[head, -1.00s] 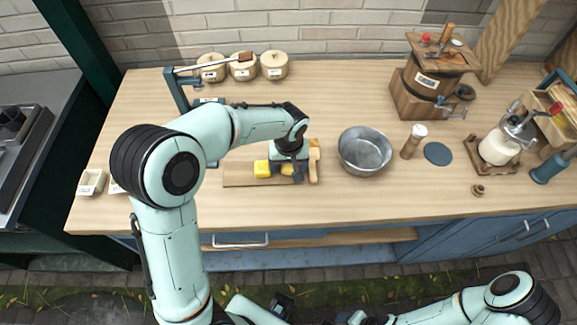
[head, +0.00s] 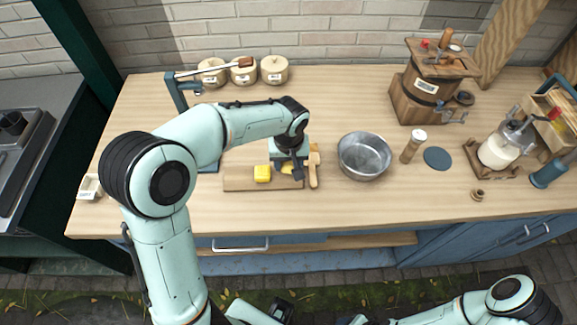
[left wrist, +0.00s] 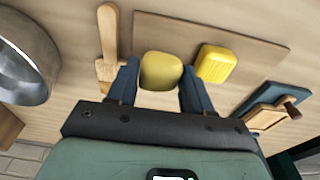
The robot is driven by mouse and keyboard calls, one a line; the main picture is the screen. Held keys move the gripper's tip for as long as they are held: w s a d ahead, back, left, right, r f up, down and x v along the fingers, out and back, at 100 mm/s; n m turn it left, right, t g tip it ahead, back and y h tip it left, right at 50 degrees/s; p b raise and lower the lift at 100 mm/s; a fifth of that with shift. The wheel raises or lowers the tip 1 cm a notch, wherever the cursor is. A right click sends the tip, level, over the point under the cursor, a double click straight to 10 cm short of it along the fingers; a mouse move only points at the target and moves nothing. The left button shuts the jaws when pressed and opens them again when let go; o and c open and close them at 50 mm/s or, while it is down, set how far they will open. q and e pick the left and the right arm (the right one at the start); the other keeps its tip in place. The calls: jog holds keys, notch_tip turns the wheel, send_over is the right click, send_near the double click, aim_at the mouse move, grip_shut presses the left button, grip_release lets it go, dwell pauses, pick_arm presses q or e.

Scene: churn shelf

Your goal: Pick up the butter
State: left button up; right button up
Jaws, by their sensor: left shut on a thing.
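My left gripper (head: 291,169) is over the right end of the wooden board (head: 235,178). It is shut on a smooth, rounded yellow butter piece (left wrist: 161,71), which sits between the two fingers in the left wrist view. In the head view that piece (head: 286,169) is mostly hidden by the gripper. A second yellow block (head: 262,173), with a grooved top, lies on the board just left of the gripper; it also shows in the left wrist view (left wrist: 215,64). I cannot tell whether the held piece touches the board. My right arm (head: 505,303) is low at the right; its gripper is unclear.
A wooden brush or paddle (head: 314,168) lies just right of the gripper, beside a metal bowl (head: 363,156). A blue stand (head: 180,95) rises behind left, near lidded jars (head: 243,70). A shaker (head: 413,146) and a wooden churn (head: 430,90) stand farther right.

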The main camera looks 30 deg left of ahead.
aim_at(290, 163)
jog(key=w+r+p, duration=0.2)
jog(key=r, duration=0.1)
jog(key=c, duration=0.3)
pick_arm(q)
notch_tip(290, 163, up, 17)
jog(key=shift+d, duration=0.2)
